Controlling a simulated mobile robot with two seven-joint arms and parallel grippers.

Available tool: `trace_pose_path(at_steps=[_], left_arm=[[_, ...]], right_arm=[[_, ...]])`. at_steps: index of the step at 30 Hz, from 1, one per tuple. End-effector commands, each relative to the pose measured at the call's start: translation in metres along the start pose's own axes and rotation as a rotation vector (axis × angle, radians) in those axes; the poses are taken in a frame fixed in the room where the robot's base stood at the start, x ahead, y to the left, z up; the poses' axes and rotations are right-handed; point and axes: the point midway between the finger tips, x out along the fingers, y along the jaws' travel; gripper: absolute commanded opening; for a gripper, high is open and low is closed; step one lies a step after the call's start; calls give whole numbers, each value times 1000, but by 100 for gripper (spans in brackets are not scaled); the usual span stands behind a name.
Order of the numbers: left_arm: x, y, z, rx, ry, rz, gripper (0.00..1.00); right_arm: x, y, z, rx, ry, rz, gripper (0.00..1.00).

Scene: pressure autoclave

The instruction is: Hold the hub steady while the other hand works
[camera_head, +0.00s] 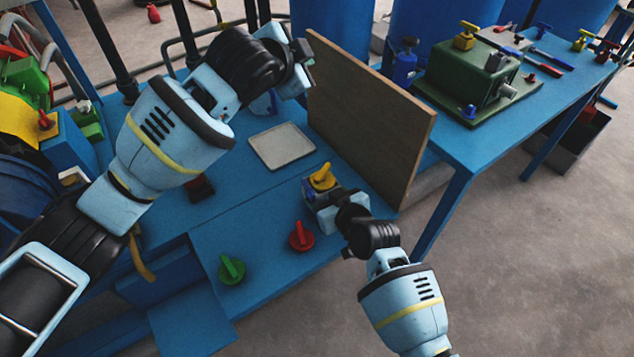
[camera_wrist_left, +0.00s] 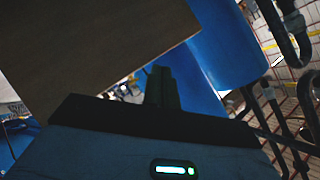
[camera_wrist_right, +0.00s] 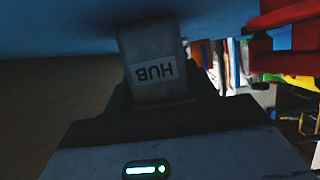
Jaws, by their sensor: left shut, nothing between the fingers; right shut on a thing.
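The hub is a grey block labelled HUB in the right wrist view (camera_wrist_right: 155,65). In the head view the hub (camera_head: 325,208) sits on the blue bench, with a yellow knob (camera_head: 322,178) on top of it. My right gripper (camera_head: 335,212) is shut on the hub from the near right side; it also shows in the right wrist view (camera_wrist_right: 160,98). My left gripper (camera_head: 304,62) is shut and empty, raised near the top corner of the brown board; its dark fingers show in the left wrist view (camera_wrist_left: 161,88).
A brown upright board (camera_head: 370,120) stands behind the hub. A pale square tray (camera_head: 282,146) lies left of the hub. A red knob (camera_head: 301,236) and a green knob (camera_head: 231,269) are on the near bench. A second blue table (camera_head: 490,140) carries a green box (camera_head: 470,75).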

Motion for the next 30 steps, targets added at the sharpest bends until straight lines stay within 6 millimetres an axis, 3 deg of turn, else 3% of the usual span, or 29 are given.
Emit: trace_pose_path(at_steps=[5,9,15,21,30], left_arm=[[-11,56,25,-124,-160,279,0],[-32,96,38,-178,-272,495,0],[-64,132,49,-196,-383,724,0],[-79,144,53,-193,-426,814,0],[-80,145,53,-192,-429,819,0]], right_arm=[[0,0,1,0,-2,0,22],[0,0,1,0,-2,0,22],[0,0,1,0,-2,0,22],[0,0,1,0,-2,0,22],[0,0,1,0,-2,0,22]])
